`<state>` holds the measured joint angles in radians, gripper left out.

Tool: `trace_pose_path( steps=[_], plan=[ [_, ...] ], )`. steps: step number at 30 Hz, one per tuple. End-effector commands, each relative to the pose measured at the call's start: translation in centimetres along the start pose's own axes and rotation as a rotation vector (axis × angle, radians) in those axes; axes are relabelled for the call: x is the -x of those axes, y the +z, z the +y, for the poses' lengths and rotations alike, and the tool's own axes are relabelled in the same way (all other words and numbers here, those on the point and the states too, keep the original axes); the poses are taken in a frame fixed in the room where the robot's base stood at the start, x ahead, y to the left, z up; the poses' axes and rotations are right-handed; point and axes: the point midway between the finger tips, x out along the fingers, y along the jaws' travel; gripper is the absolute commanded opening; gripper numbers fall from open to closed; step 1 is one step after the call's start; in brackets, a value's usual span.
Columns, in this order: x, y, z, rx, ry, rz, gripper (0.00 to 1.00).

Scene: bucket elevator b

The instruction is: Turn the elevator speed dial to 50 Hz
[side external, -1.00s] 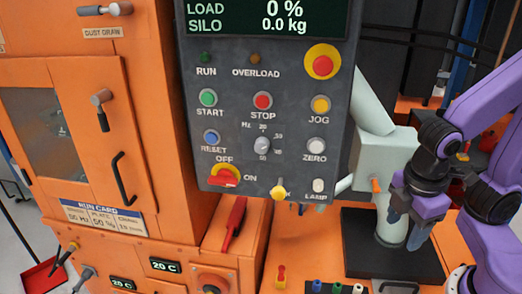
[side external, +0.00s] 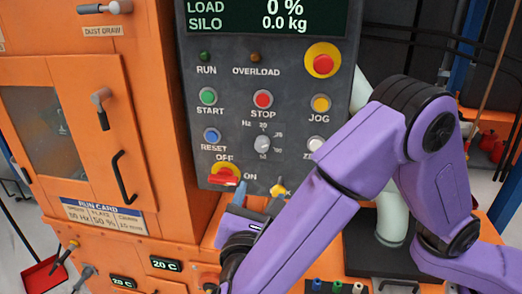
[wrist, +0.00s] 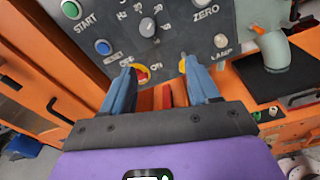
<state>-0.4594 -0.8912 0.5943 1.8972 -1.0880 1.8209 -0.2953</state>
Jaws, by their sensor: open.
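The speed dial (side external: 263,144) is a small grey knob marked Hz on the dark control panel (side external: 300,100), below the red STOP button. Small numbers surround it; its exact pointer setting is too small to read. In the wrist view, the dial (wrist: 147,27) is near the top, beyond my fingertips. My gripper (side external: 256,202) is open, with its blue fingers pointing at the lower panel, below the dial and apart from it. In the wrist view, my gripper (wrist: 158,70) has nothing held between its fingers.
The red-and-yellow OFF/ON switch (side external: 223,176) and a yellow knob (side external: 278,190) are close to my fingertips. The blue RESET button (side external: 211,136) is left of the dial. A run card (side external: 102,215) reads 50 Hz. A red item (wrist: 178,93) shows between my fingers.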

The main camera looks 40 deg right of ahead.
Motion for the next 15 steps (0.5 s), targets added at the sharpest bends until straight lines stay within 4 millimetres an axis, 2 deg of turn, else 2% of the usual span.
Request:
trace_pose_path(
  steps=[3, 7, 11, 15],
  plan=[
    [1.3, -0.2, 1.1, 0.011, 0.041, -0.051, 0.60],
    [1.3, -0.1, 1.4, 0.013, 0.052, -0.068, 0.60],
    [-0.2, 0.0, 1.5, 0.012, 0.050, -0.067, 0.60],
    [-2.6, 0.2, 1.5, 0.013, 0.049, -0.067, 0.60]
  ],
)
